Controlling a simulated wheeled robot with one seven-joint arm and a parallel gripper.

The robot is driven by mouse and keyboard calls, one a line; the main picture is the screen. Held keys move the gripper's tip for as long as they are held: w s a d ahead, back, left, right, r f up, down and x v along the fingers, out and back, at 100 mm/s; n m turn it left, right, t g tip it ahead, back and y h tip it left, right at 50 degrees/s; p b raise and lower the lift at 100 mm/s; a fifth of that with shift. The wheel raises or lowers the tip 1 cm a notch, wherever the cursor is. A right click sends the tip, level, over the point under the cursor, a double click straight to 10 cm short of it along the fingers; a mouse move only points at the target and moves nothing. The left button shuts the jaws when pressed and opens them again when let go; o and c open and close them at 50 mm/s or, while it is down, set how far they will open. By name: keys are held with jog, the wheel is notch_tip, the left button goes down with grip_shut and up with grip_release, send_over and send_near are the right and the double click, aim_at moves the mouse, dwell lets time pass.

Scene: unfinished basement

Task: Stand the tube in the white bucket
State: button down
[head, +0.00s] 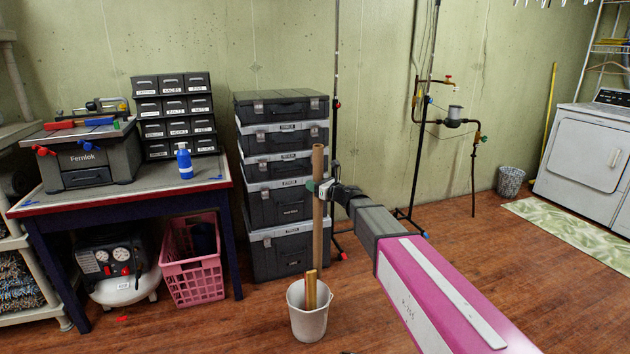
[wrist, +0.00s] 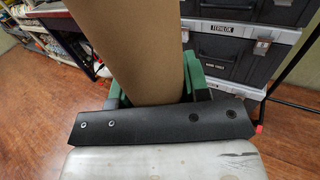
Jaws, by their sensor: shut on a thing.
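The tube (head: 318,220) is a long brown cylinder, held upright. My gripper (head: 322,190) is shut on it, well above the floor. In the wrist view the tube (wrist: 140,45) stands between the green fingers of my gripper (wrist: 155,85). The white bucket (head: 308,324) stands on the floor below my gripper. The tube's lower end comes down at the bucket's mouth, beside short wooden pieces (head: 311,290) that stick up from the bucket. I cannot tell whether that end is inside the rim or just behind it.
A stack of dark tool cases (head: 287,205) stands close behind the tube. To the left are a workbench (head: 130,194), a pink crate (head: 192,280) and a compressor (head: 115,268). A pipe stand (head: 412,160) is behind to the right. The wood floor around the bucket is clear.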

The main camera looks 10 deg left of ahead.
jog(key=shift+f, duration=11.7)
jog(key=c, duration=0.5)
grip_release()
send_near(315, 234)
jog(key=shift+w+f, duration=0.85)
jog(key=shift+w, duration=0.25)
